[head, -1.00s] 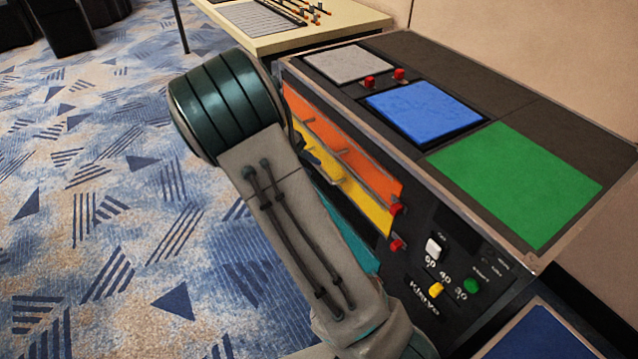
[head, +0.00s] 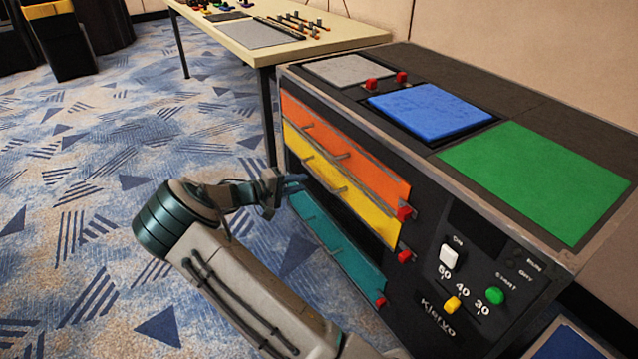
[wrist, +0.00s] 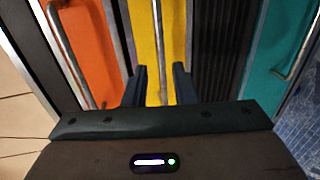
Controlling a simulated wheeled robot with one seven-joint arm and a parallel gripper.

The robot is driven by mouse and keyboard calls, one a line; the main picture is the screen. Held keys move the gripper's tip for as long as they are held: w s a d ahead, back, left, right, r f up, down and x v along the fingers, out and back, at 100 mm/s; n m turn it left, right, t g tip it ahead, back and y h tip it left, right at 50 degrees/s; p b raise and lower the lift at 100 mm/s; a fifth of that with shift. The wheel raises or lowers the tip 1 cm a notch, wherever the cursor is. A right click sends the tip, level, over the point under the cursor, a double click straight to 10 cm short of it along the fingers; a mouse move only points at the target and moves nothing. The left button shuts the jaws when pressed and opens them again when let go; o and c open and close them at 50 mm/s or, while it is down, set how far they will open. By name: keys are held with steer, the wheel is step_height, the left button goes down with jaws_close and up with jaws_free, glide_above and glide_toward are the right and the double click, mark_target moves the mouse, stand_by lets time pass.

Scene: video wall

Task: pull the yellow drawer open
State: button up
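The yellow drawer (head: 370,212) is the middle coloured front on the side of the dark cabinet, between the orange and teal fronts. It looks shut, about level with the orange one. Its long grey bar handle (head: 322,174) stands out from the front. My gripper (head: 296,182) is in front of the yellow drawer's left end. In the wrist view the yellow drawer (wrist: 172,35) lies straight ahead. My two dark fingers (wrist: 160,84) are spread, with the handle (wrist: 157,50) lined up between them in the picture. I cannot tell whether they reach around it.
The orange drawer (head: 375,173) is above and the teal drawer (head: 350,262) below, each with a bar handle. Red buttons (head: 404,214) sit at the drawers' right ends. A cream table (head: 300,42) stands behind the cabinet. Carpet at left is clear.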

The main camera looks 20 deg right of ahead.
mark_target(318, 179)
steer(key=b+x, duration=0.2)
steer(key=x, duration=0.5)
steer(key=shift+w+d+f, duration=0.1)
steer(key=shift+d, duration=0.3)
jaws_close()
